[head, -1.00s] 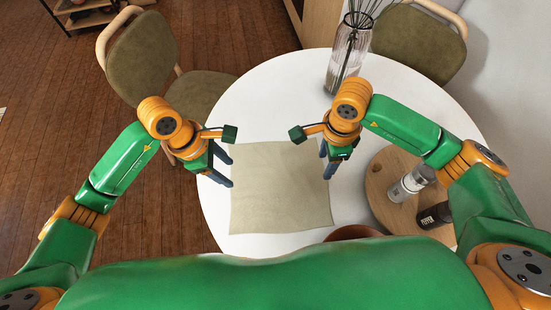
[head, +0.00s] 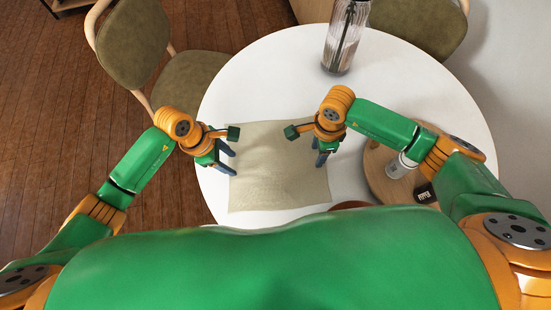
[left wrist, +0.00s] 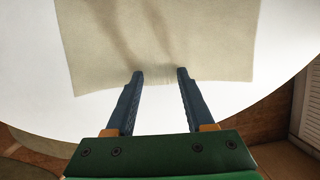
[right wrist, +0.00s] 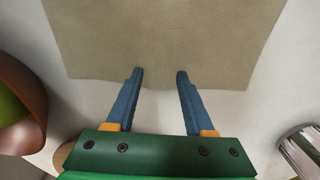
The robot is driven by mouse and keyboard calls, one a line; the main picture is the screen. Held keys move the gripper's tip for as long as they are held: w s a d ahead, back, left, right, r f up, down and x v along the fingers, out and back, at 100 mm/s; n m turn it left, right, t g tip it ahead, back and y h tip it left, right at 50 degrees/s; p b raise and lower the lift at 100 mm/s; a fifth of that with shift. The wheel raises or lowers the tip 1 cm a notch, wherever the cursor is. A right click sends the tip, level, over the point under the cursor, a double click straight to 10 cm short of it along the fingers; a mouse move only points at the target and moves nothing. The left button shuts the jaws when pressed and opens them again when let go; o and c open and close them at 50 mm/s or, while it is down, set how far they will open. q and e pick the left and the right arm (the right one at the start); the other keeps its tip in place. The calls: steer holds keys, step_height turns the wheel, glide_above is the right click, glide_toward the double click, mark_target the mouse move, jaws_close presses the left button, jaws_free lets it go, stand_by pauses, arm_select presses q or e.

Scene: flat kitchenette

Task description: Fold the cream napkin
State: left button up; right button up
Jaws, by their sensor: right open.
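The cream napkin (head: 278,180) lies spread on the white round table, a single squarish sheet with slight shading across it. My left gripper (head: 234,162) is at its left edge, open. In the left wrist view, the tips of the left gripper (left wrist: 160,72) reach the napkin's edge (left wrist: 150,40), with nothing clearly between them. My right gripper (head: 322,160) is at the right edge, open and empty. In the right wrist view, the tips of the right gripper (right wrist: 160,72) overlap the near margin of the napkin (right wrist: 160,40). I cannot tell whether either gripper touches the cloth.
A glass vase (head: 343,45) stands at the table's back. A round wooden tray (head: 376,172) at right holds a silver-topped shaker (head: 401,166) and a black pepper container (head: 425,193). A brown bowl (right wrist: 32,110) with something green is near my right gripper. Chairs (head: 135,42) stand behind the table.

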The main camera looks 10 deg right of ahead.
arm_select(q)
jaws_close()
arm_select(e)
jaws_close()
